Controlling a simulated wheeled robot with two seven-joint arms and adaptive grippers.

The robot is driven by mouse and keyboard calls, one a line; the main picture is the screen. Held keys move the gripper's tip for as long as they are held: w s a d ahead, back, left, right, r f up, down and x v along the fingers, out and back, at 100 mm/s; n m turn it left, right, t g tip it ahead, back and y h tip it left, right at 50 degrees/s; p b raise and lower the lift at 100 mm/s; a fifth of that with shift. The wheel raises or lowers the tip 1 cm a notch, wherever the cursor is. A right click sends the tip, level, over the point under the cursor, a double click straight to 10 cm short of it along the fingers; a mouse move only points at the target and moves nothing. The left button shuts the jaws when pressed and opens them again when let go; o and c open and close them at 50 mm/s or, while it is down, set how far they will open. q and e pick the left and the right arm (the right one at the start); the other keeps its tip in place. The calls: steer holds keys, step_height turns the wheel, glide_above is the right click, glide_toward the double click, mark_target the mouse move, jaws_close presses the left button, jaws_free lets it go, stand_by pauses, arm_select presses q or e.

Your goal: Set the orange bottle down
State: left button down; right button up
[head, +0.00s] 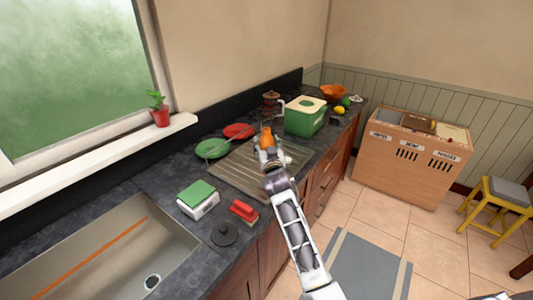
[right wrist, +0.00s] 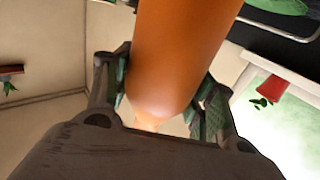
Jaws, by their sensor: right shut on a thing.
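The orange bottle (head: 266,137) shows small in the head view, at the end of my right arm, over the ribbed drying board (head: 232,171) on the dark counter. My right gripper (head: 268,152) is shut on it. In the right wrist view the bottle (right wrist: 185,50) fills the upper middle, between the two fingers of the gripper (right wrist: 165,95). The bottle's lower part is hidden by the gripper in the head view, so I cannot tell whether it touches the board. My left gripper is in neither view.
Green (head: 213,148) and red (head: 239,131) plates lie behind the board. A green bread box (head: 305,117) stands to its right. A green-and-white box (head: 198,198), a red brush (head: 243,210) and a sink (head: 110,250) are nearer. A wooden bin cabinet (head: 410,160) stands at right.

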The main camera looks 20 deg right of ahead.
steer(key=shift+f, duration=2.05)
steer(key=o, duration=0.9)
steer(key=shift+r, duration=0.2)
